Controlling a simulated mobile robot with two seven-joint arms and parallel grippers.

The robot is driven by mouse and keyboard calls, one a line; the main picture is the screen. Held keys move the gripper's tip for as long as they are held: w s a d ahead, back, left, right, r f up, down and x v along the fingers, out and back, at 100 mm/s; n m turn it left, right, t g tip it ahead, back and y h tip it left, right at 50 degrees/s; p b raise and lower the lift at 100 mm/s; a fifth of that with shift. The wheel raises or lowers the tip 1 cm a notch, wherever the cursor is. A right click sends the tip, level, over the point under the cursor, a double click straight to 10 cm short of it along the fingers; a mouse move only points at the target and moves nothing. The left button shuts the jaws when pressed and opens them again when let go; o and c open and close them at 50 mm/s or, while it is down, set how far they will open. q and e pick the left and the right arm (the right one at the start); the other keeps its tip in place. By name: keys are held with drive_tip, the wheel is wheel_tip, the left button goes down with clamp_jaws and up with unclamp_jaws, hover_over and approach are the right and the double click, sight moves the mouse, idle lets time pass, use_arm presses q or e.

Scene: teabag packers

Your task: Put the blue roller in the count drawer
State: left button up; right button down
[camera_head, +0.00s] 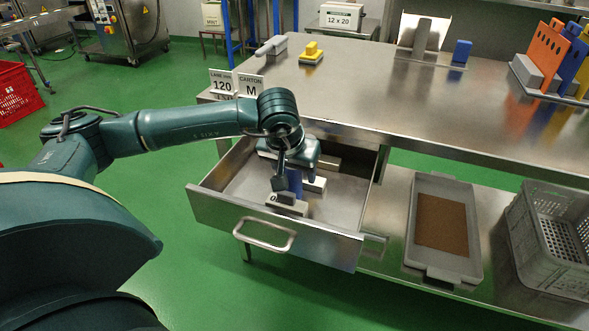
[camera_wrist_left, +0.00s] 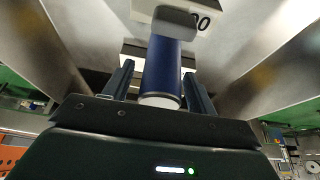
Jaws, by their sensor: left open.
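The drawer (camera_head: 325,238) is pulled out below the steel table, its handle facing front. My left gripper (camera_head: 293,183) reaches down inside it. The blue roller (camera_head: 296,184) is in the drawer space, between the open fingers of my left gripper. The left wrist view shows the blue roller (camera_wrist_left: 162,68) with a pale end cap, between the two fingers of the gripper (camera_wrist_left: 160,82), with a gap showing on the left. A small light block with a number label (camera_wrist_left: 150,12) is by its far end. I cannot tell whether the roller touches the drawer floor. My right gripper is not in view.
The steel table (camera_head: 390,100) holds a yellow block (camera_head: 311,54), a grey piece (camera_head: 270,46) and a blue block (camera_head: 461,52). On the lower shelf are a grey tray (camera_head: 413,245) and a grey crate (camera_head: 540,262). The drawer's left part is open floor.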

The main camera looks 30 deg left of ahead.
use_arm(q)
drive_tip(key=shift+r, duration=0.15)
drive_tip(key=shift+r, duration=0.3)
drive_tip(key=p+v, duration=0.2)
drive_tip(key=v, duration=0.9)
drive_tip(key=shift+s+r+p, duration=0.2)
drive_tip(key=shift+s+p, duration=0.1)
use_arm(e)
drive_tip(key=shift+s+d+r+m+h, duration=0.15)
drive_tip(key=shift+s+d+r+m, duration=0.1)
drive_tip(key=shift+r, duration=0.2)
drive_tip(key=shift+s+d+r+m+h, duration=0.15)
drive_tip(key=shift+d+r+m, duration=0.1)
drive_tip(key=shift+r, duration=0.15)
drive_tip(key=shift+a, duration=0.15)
